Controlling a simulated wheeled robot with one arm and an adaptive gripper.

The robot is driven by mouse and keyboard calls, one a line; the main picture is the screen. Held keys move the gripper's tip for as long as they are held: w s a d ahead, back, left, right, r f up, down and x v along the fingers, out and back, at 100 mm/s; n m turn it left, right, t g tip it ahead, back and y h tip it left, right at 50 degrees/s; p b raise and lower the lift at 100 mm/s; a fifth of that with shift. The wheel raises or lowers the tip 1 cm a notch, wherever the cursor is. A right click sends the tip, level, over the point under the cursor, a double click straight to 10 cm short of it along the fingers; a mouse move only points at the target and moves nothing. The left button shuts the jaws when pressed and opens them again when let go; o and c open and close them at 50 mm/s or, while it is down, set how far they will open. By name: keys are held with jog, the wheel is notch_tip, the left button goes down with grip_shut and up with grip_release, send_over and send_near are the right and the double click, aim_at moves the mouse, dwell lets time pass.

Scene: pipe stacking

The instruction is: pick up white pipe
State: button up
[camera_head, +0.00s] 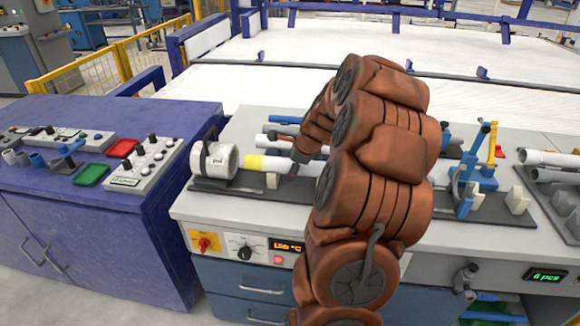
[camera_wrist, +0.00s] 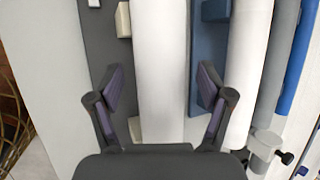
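A white pipe (camera_wrist: 160,60) runs lengthwise through the middle of the wrist view, over a dark base plate. My gripper (camera_wrist: 160,90) is open, with one finger on each side of this pipe and a visible gap on both sides. I cannot tell how far the fingertips are above or beside it in depth. In the head view, a pale pipe with a yellow section (camera_head: 262,164) lies between a white ring-shaped fixture (camera_head: 214,160) and my arm. My arm hides the rest of it and most of my gripper.
In the wrist view, a second white pipe (camera_wrist: 249,70), a grey pipe (camera_wrist: 282,65) and a blue pipe (camera_wrist: 302,65) lie at the right. Blue clamps (camera_head: 468,180) and a tray of pipes (camera_head: 550,160) stand right of my arm. A purple cabinet (camera_head: 95,215) stands left.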

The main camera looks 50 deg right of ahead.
jog(key=c, duration=1.3)
jog(key=shift+r, duration=0.1)
